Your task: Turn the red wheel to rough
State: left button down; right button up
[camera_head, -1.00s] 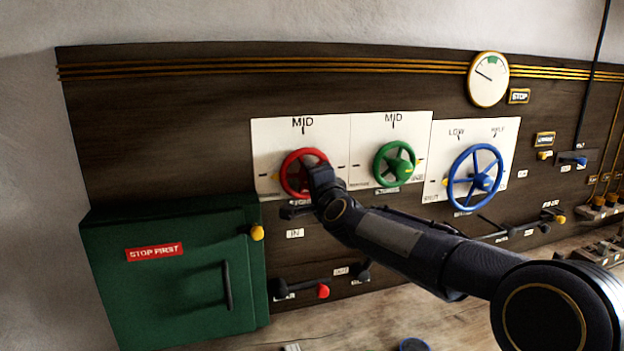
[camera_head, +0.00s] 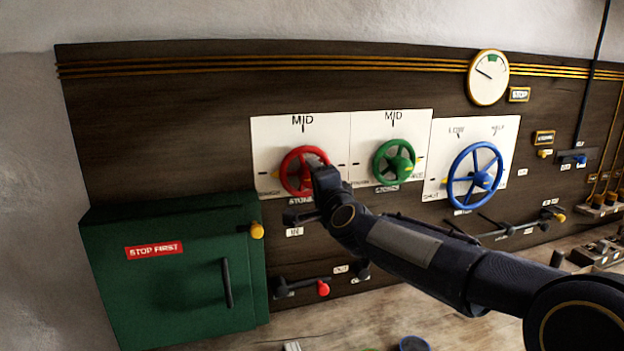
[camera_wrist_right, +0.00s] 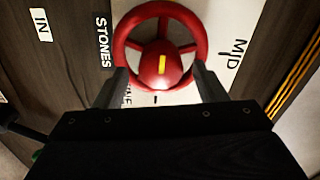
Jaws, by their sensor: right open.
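The red wheel (camera_head: 286,174) is mounted on a white plate (camera_head: 263,140) marked MID at the top; it also shows in the wrist view (camera_wrist_right: 160,65), with a yellow mark on its hub. A small yellow pointer shows at the wheel's left in the head view. The label at the plate's lower left is too small to read for sure. My right gripper (camera_wrist_right: 160,80) is open, its two fingers at either side of the wheel's near rim; I cannot tell if they touch it. In the head view my right gripper (camera_head: 322,180) hides the wheel's lower right. My left gripper is not in view.
A green wheel (camera_head: 381,166) and a blue wheel (camera_head: 454,172) are to the right. A green cabinet (camera_head: 180,290) marked STOP FIRST juts out at lower left. Below the wheels are levers, one with a red knob (camera_head: 323,288). A gauge (camera_head: 488,92) hangs at upper right.

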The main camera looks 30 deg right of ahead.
jog(key=v, duration=0.5)
jog(key=shift+w, duration=0.1)
dwell(0.3)
jog(key=s+a+f+n+g+y, duration=0.2)
jog(key=s+a+f+n+g, duration=0.2)
jog(key=s+f, duration=0.4)
jog(key=s+a+f+n+g+y, duration=0.3)
jog(key=s+a+f+n, duration=0.3)
jog(key=s, duration=0.5)
jog(key=s+a+f+n+g+y, duration=0.3)
jog(key=s+f+n, duration=0.4)
jog(key=s+f, duration=0.3)
jog(key=shift+a+f+g, duration=0.6)
jog(key=shift+a+g, duration=0.3)
jog(key=shift+a, duration=0.1)
